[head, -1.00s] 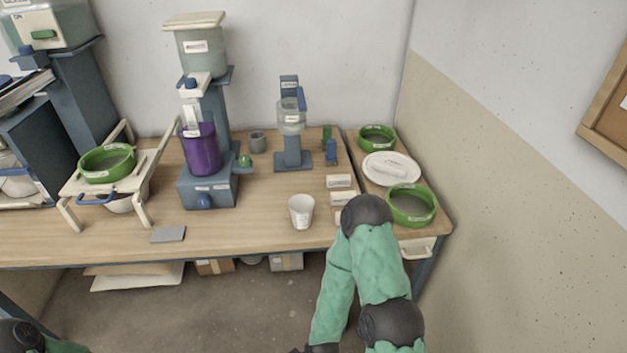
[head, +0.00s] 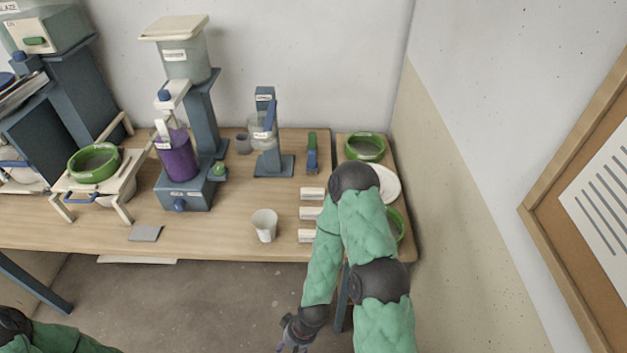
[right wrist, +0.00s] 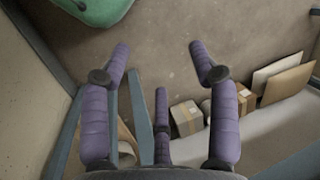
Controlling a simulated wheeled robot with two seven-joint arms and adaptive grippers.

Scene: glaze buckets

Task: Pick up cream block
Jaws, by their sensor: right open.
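Several small cream blocks with labels lie in a column near the table's right end in the head view: a far one (head: 312,193), a middle one (head: 311,213) and a near one (head: 306,236). My right gripper (head: 290,343) hangs low, in front of the table edge and away from the blocks. In the right wrist view its purple fingers (right wrist: 160,62) are spread and empty above the floor. My left arm shows at the bottom left; its gripper is out of frame.
A white cup (head: 264,226) stands left of the near block. Green bowls (head: 365,147) and a white plate (head: 389,184), partly covered by my arm, are at the right. A mixer with a purple container (head: 178,157) stands further left. Boxes (right wrist: 186,117) lie on the floor.

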